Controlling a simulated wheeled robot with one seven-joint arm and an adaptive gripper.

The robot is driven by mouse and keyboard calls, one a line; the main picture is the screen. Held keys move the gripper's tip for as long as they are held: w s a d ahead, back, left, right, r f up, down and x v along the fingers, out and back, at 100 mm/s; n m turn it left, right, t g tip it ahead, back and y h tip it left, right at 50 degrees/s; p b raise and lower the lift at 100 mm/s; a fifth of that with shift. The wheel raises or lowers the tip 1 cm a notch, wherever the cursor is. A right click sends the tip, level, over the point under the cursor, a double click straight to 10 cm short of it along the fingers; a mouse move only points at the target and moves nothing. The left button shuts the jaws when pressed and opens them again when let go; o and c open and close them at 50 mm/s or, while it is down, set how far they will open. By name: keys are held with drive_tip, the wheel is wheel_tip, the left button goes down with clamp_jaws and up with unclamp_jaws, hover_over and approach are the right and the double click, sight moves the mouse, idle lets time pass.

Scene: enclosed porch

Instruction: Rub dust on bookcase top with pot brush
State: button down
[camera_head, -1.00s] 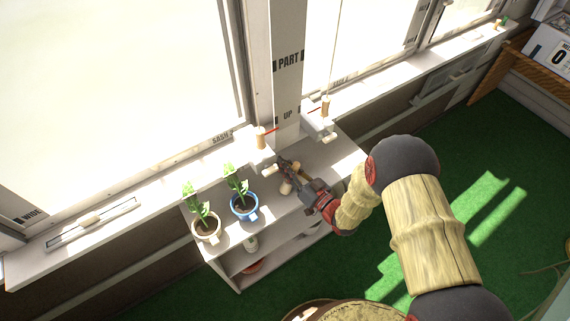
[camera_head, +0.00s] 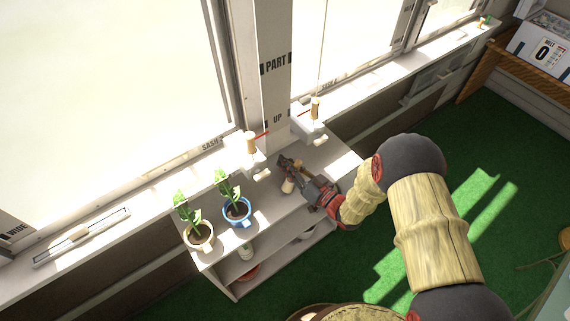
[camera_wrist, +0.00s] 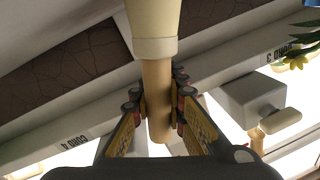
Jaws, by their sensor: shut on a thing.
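The bookcase top (camera_head: 271,209) is a pale shelf surface below the windows. My gripper (camera_head: 287,171) is over its middle, right of the plants. In the wrist view my gripper (camera_wrist: 158,108) is shut on the tan handle of the pot brush (camera_wrist: 155,75), with a finger on each side. A wider cream part of the brush (camera_wrist: 150,22) runs out of the top of that view. In the head view a small tan part of the brush (camera_head: 288,186) shows beside the fingers. The bristles are hidden, so contact with the top cannot be told. I cannot make out the dust.
A beige-potted plant (camera_head: 199,240) and a blue-potted plant (camera_head: 237,213) stand on the left of the top. Two white blocks with wooden spools, the left block (camera_head: 252,160) and the right block (camera_head: 308,125), sit along the window side. Green floor is open at right.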

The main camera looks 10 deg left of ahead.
sight(272, 151)
drive_tip(key=shift+s+a+f, duration=0.15)
drive_tip(key=shift+s+a, duration=0.35)
drive_tip(key=shift+s, duration=0.15)
drive_tip(key=shift+s+a+f, duration=0.1)
drive_tip(key=shift+s+a, duration=0.35)
drive_tip(key=shift+s, duration=0.2)
drive_tip(key=shift+w+d+b, duration=0.35)
drive_tip(key=shift+w+d, duration=0.85)
drive_tip(key=shift+w, duration=0.2)
drive_tip(key=shift+s+a+r, duration=0.15)
drive_tip(key=shift+s+a, duration=1)
drive_tip(key=shift+s, duration=0.05)
drive_tip(key=shift+r, duration=0.1)
drive_tip(key=shift+w+r+p, duration=0.1)
drive_tip(key=shift+r+p, duration=1.85)
drive_tip(key=shift+r, duration=0.65)
drive_tip(key=shift+d+f, duration=0.1)
